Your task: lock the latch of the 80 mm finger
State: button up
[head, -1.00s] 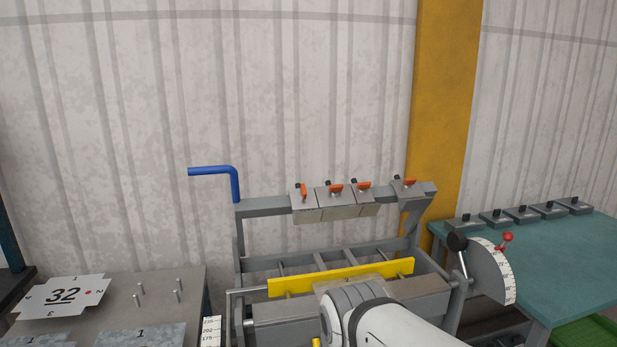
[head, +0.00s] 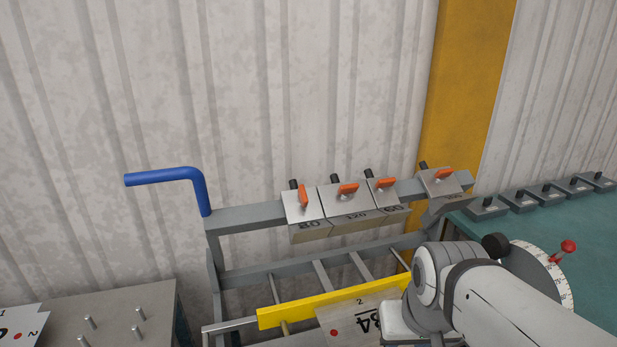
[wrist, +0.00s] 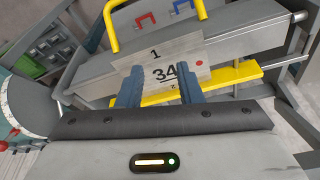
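The 80 mm finger (head: 304,208) hangs on the upper beam of the bender, leftmost of the row in the head view. Its orange latch handle (head: 303,196) points up and down the finger's face, while the handles on the other fingers lie more sideways. In the wrist view my gripper (wrist: 160,84) has its two blue fingers apart, with nothing visibly clamped between them. It is over the metal sheet marked 34 (wrist: 180,62), low at the bender's bed and away from the latch. In the head view my arm hides the gripper.
The 120 finger (head: 347,201), the 60 finger (head: 383,193) and another finger (head: 438,182) share the beam. A blue crank handle (head: 170,178) rises at its left end. A yellow bar (head: 300,308) crosses below. A dial with a red knob (head: 568,246) stands right.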

jog(key=n+t+y+p, duration=0.1)
jog(key=n+p, duration=0.2)
send_near(302, 188)
notch_tip(302, 188, down, 2)
jog(key=shift+w+a+f, duration=0.1)
jog(key=shift+w+f, duration=0.2)
jog(key=shift+w, duration=0.15)
jog(key=p+x, duration=0.1)
jog(key=x, duration=0.6)
jog(key=shift+w+a, duration=0.1)
